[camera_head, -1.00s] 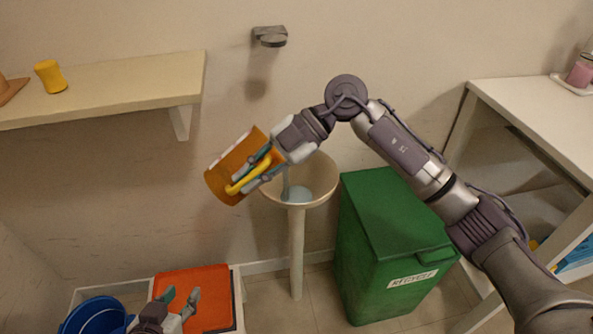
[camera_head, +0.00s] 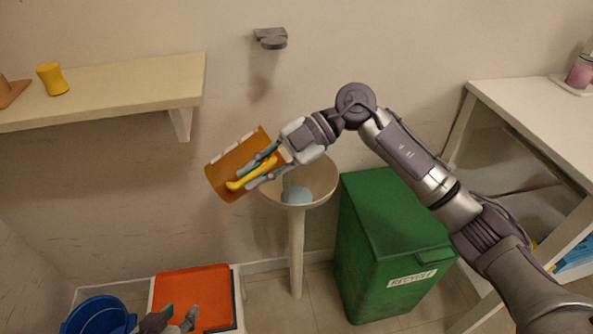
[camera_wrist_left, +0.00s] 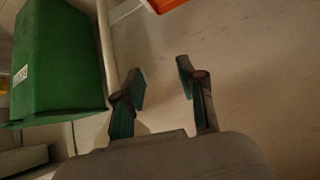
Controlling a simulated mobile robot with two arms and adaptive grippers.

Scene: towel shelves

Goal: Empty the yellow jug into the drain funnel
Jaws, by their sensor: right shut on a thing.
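The yellow jug (camera_head: 236,164) is tilted well over in the head view, up and to the left of the drain funnel. My right gripper (camera_head: 258,176) is shut on its yellow handle. The drain funnel (camera_head: 325,192) is a pale bowl on a post against the wall, with light blue liquid in it.
A green recycle bin (camera_head: 388,240) stands right of the funnel. A shelf with a yellow object (camera_head: 53,79) is at left, a white table (camera_head: 540,105) at right. Below are a blue bucket (camera_head: 97,316) and an orange-red tray (camera_head: 195,292). A grey wall bracket (camera_head: 271,38) is above.

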